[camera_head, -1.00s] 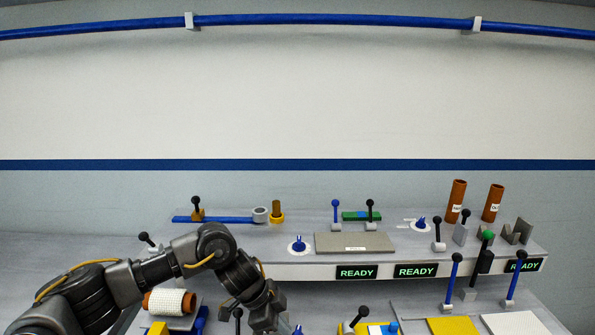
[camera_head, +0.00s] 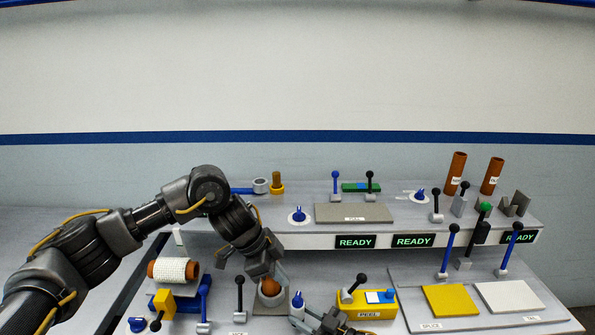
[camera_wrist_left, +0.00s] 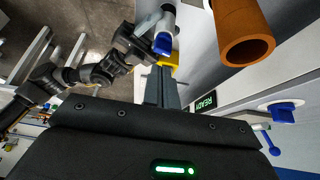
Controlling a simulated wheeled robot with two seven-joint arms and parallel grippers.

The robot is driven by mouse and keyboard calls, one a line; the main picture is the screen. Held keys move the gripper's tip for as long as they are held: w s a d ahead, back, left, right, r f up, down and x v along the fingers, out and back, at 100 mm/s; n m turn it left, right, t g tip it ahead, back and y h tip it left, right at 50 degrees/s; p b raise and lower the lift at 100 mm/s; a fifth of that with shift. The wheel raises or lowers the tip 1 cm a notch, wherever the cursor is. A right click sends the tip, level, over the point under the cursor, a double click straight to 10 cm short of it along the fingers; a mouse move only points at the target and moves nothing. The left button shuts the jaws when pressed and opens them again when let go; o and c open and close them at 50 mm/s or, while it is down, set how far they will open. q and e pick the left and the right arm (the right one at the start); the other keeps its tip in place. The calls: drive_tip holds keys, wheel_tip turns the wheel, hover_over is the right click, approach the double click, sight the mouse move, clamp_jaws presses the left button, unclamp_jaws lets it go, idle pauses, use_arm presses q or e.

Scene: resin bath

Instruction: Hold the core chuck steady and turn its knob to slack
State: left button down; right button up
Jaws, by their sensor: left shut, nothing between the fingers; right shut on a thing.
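The core chuck looks like a pale cylinder (camera_head: 297,313) with a blue knob (camera_head: 297,299) at its top. In the left wrist view the blue knob (camera_wrist_left: 162,44) is on the end of the pale cylinder (camera_wrist_left: 166,20). My right gripper (camera_head: 308,319) comes in from below and is shut on the pale body. My left gripper (camera_head: 277,275) is shut and empty, up and left of the knob. Its closed fingers (camera_wrist_left: 163,82) point towards the knob but appear apart from it. The exact gap is unclear.
A brown tube (camera_head: 271,287) stands close below my left gripper; its open end shows in the left wrist view (camera_wrist_left: 248,52). A yellow PEEL box (camera_head: 374,311) is to the right, a white roll (camera_head: 173,270) to the left. A raised shelf (camera_head: 290,240) runs behind.

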sight(293, 302)
use_arm(q)
wheel_tip(293, 302, down, 6)
drive_tip(key=shift+w+a, duration=0.2)
drive_tip(key=shift+w, duration=0.2)
idle(1.2)
drive_tip(key=shift+s+d, duration=0.1)
drive_tip(key=shift+d, duration=0.5)
idle(1.3)
drive_tip(key=shift+s, duration=0.25)
idle(0.5)
